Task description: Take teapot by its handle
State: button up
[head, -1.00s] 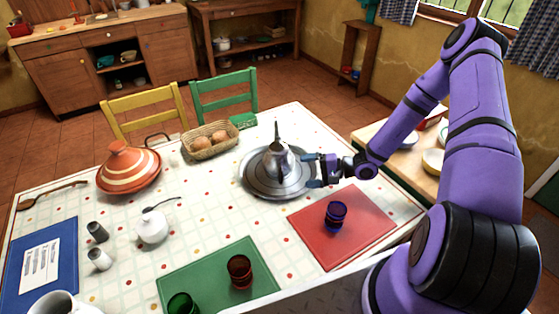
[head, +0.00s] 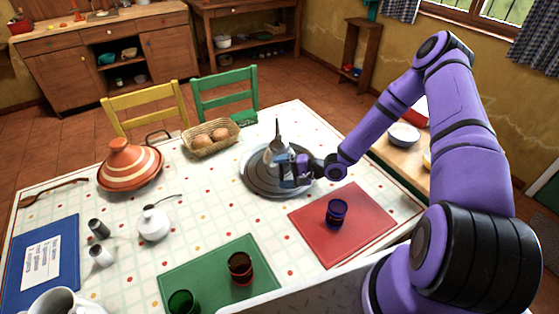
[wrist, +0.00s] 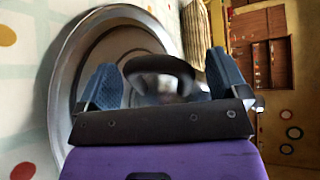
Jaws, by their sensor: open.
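The silver teapot (head: 277,153) stands upright on a round metal tray (head: 258,186) on the table. Its spout side points away from my gripper's view, and its lower body is partly hidden by my gripper. My gripper (head: 288,172) is at the near right side of the teapot. In the wrist view, my open gripper (wrist: 162,82) has one blue finger on each side of the dark curved handle (wrist: 158,64). The handle lies between the fingers, and I see no finger closed on it.
A blue cup (head: 336,212) stands on the red mat (head: 364,226) in front of my gripper. A bread basket (head: 201,146) and an orange tagine (head: 130,166) are to the left. A white sugar pot (head: 153,226) and a green mat (head: 205,272) lie nearer.

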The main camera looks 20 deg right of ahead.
jog(key=shift+r, duration=0.1)
jog(key=c, duration=1.6)
